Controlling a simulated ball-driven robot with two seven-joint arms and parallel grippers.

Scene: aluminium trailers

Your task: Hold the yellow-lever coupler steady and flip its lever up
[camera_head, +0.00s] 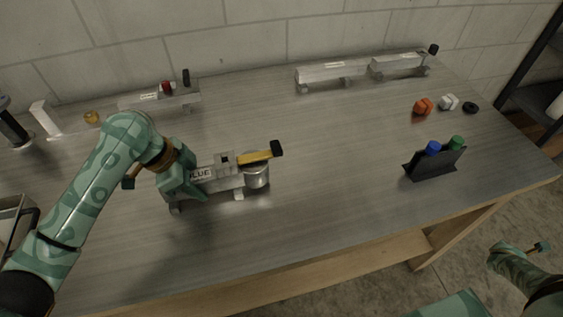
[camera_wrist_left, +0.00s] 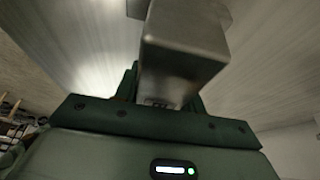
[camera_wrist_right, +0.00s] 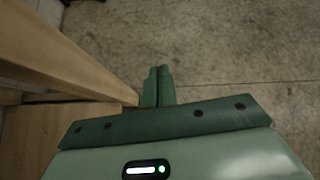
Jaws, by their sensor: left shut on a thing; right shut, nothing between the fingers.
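My left gripper (camera_head: 190,187) is shut on the coupler's left part. In the left wrist view the metal bar (camera_wrist_left: 180,55) runs up from between the fingers, which are partly hidden. My right gripper (camera_wrist_right: 157,86) is shut and empty, off the table's front right side above the floor.
A red-lever coupler (camera_head: 160,97) stands behind on the left, and two more silver couplers (camera_head: 335,74) stand at the back. A dark holder (camera_head: 435,165) with blue and green tops stands at the right. Orange, white and black small parts lie behind it. The table's middle is clear.

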